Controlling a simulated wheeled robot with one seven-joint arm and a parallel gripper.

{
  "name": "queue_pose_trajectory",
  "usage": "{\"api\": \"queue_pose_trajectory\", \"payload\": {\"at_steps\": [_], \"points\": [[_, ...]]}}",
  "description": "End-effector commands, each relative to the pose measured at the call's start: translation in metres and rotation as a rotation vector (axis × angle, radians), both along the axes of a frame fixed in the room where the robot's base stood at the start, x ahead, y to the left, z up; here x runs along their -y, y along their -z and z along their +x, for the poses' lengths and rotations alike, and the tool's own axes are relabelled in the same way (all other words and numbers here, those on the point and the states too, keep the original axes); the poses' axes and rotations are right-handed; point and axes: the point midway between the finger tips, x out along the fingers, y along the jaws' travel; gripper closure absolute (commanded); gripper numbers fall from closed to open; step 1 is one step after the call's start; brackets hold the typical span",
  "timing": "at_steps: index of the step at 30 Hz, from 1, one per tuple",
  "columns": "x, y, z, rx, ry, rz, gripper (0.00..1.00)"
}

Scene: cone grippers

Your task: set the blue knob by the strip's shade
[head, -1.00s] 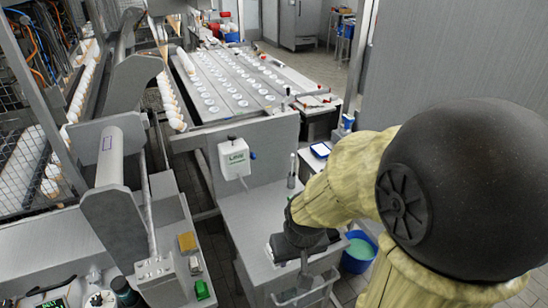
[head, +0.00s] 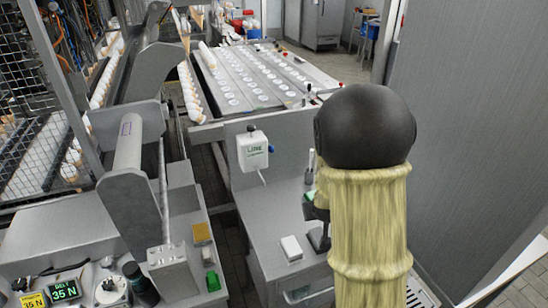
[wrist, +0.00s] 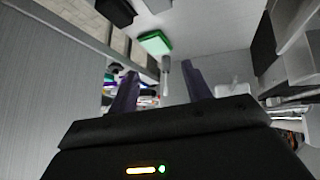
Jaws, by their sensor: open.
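A bright green block (wrist: 156,43) shows beyond the fingertips. In the head view my arm hides most of the gripper, and a bit of green and black shows at the arm's left edge. I cannot make out a strip for certain.
A grey bench (head: 262,225) below the box holds a small white block (head: 291,248). A grey cylinder (head: 310,165) stands at its back. A machine with a roller (head: 128,145) is at left. A conveyor table with white discs (head: 265,80) lies behind.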

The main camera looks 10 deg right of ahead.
Motion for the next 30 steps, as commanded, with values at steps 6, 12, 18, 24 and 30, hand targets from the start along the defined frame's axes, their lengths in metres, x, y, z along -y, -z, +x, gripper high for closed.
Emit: {"api": "queue_pose_trajectory", "payload": {"at_steps": [6, 12, 18, 24, 30], "points": [[0.056, 0.034, 0.07, 0.229, -0.029, -0.25, 0.51], [0.086, 0.042, 0.119, 0.442, -0.137, -0.528, 0.51], [0.081, 0.043, 0.155, 0.664, -0.335, -0.814, 0.51], [0.035, 0.052, 0.173, 0.901, -0.624, -1.059, 0.51], [-0.012, 0.065, 0.171, 1.08, -0.859, -1.181, 0.51]]}}
